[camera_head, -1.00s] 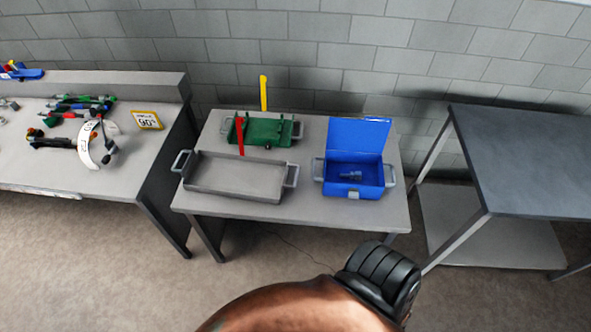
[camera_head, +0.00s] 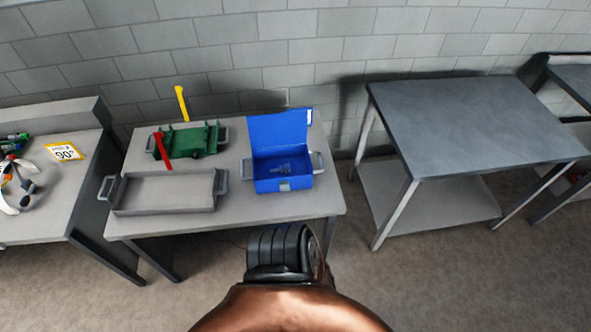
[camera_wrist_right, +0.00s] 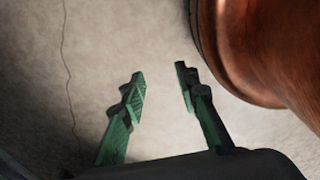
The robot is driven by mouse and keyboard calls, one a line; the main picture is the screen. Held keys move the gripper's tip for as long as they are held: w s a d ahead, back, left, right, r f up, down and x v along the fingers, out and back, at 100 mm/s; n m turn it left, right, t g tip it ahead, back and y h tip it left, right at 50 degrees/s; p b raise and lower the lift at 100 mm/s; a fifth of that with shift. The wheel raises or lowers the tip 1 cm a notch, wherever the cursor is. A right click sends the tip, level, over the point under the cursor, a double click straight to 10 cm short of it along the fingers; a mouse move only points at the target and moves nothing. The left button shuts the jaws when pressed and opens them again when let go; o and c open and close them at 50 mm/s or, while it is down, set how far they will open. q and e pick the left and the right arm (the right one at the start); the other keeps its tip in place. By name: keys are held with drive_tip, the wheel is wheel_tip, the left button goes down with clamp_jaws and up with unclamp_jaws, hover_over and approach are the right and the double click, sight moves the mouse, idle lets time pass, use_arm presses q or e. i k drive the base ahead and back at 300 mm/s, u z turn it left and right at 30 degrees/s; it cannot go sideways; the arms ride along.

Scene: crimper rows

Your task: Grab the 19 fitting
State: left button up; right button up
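No piece marked 19 can be made out. An open blue box (camera_head: 285,184) with a raised lid stands on the middle table. A small blue-grey item (camera_head: 284,167) lies inside it, too small to identify. In the right wrist view, my right gripper (camera_wrist_right: 160,85) has its two green fingers apart with nothing between them, above bare floor. In the head view, a copper-coloured part of my own body fills the bottom middle and no gripper fingers show. My left gripper is in neither view.
The middle table (camera_head: 240,208) also holds an empty grey tray (camera_head: 163,192) and a green crimper (camera_head: 186,141) with red and yellow handles. A cluttered bench (camera_head: 50,212) with a "90°" sign (camera_head: 65,153) stands left. A dark, bare table (camera_head: 470,125) stands right, with floor between.

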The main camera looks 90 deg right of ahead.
sight(286, 168)
drive_tip(key=k, duration=0.9)
drive_tip(key=z, duration=1.65)
